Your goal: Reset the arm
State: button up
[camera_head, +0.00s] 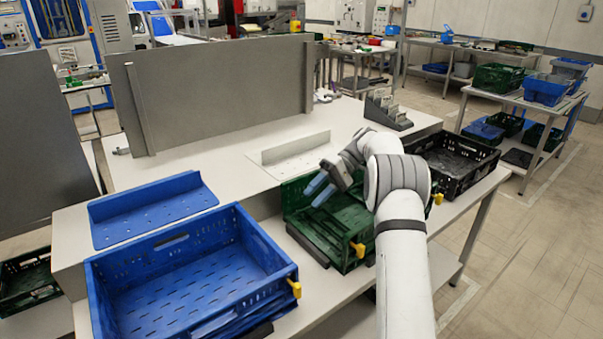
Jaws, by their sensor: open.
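My arm reaches up from the bottom right and bends over the table. My gripper (318,189) is open and empty, with its blue-grey fingers pointing down and left. It hangs over the green crate (345,262) in the middle of the table. I cannot tell its exact height above the crate. My arm's wrist and elbow hide the right part of the green crate.
A large empty blue crate (264,290) stands at the front left, with a blue angled tray (150,237) behind it. A black crate (486,165) stands on the right. A grey panel (215,90) rises at the back. The white tabletop (235,160) is mostly clear there.

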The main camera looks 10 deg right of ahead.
jog(key=s+a+r+m+t+h, duration=0.2)
jog(key=s+r+h, duration=0.15)
jog(key=s, duration=0.35)
jog(key=s+a+r+m+t+h, duration=0.1)
jog(key=s+a+r+h, duration=0.1)
jog(key=s+r, duration=0.35)
jog(key=s+d+f+m+t+h, duration=0.1)
jog(key=s+f+t+h, duration=0.1)
jog(key=s, duration=0.9)
jog(key=s+d+f+m+t+h+p, duration=0.1)
jog(key=s+d+f+t+h, duration=0.1)
jog(key=s, duration=0.9)
jog(key=shift+s+f+t+h, duration=0.35)
jog(key=shift+f+t+h, duration=0.2)
jog(key=shift+f, duration=0.35)
